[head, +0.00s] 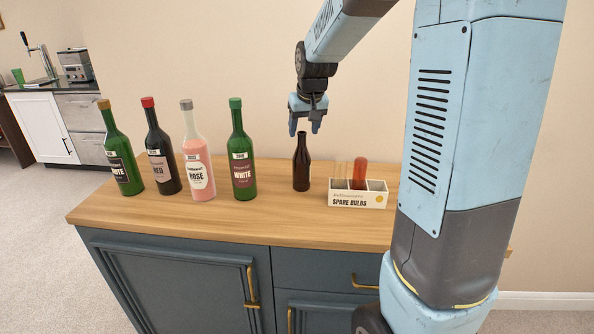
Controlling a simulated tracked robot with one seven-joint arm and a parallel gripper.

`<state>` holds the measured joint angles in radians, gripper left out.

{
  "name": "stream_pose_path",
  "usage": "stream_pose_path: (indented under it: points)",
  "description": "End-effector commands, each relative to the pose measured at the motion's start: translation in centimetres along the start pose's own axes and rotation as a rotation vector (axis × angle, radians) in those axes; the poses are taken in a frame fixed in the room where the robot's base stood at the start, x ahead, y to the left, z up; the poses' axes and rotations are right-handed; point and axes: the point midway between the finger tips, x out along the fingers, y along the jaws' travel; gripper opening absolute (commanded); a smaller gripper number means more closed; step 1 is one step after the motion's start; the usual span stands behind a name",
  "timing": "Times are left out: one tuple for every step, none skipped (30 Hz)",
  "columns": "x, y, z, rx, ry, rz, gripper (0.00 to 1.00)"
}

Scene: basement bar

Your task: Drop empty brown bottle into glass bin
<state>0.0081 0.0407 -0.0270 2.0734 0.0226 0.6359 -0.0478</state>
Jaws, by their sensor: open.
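The brown bottle (301,168) stands upright on the wooden top of the cabinet, between the green white-wine bottle and the spare bulbs box. It has no label that I can see. My gripper (306,125) points down just above the bottle's mouth. Its fingers are open and hold nothing. The fingertips are close to the bottle's top; I cannot tell whether they touch it. No glass bin shows in this view.
Several wine bottles (243,165) stand to the left on the wooden top (235,220). A spare bulbs box (357,199) with a red bulb (360,173) sits right of the brown bottle. A counter with a tap (35,52) stands at the far left.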

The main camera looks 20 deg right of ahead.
Motion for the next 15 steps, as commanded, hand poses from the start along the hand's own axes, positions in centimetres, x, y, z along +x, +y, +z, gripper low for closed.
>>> stream_pose_path:
  points:
    - [0.3, 0.0, 0.0, 0.0, 0.0, 0.0, 0.59]
    - [0.4, 0.0, 0.0, 0.0, 0.001, 0.0, 0.59]
    - [0.5, 0.0, 0.0, 0.0, 0.001, 0.0, 0.59]
    - [0.7, 0.0, 0.0, 0.0, 0.001, 0.0, 0.59]
    - [0.9, 0.0, 0.0, 0.0, 0.0, 0.0, 0.59]
    - [1.2, -0.1, 0.0, 0.0, -0.001, 0.0, 0.59]
    - [1.6, -0.1, 0.0, 0.0, -0.002, 0.0, 0.59]
    - [2.0, -0.1, 0.0, -0.001, -0.002, 0.0, 0.59]
    - [2.6, -0.2, 0.0, -0.001, -0.002, 0.0, 0.59]
    - [3.0, -0.2, 0.0, -0.001, -0.003, 0.0, 0.59]
    - [3.5, -0.3, 0.0, -0.001, -0.003, 0.0, 0.59]
    - [4.0, -0.3, 0.0, -0.001, -0.002, 0.0, 0.59]
    - [4.3, -0.3, 0.0, -0.001, -0.002, 0.0, 0.59]
    - [4.7, -0.3, 0.0, -0.001, -0.002, 0.0, 0.59]
    - [5.1, -0.3, 0.0, -0.001, -0.002, 0.0, 0.59]
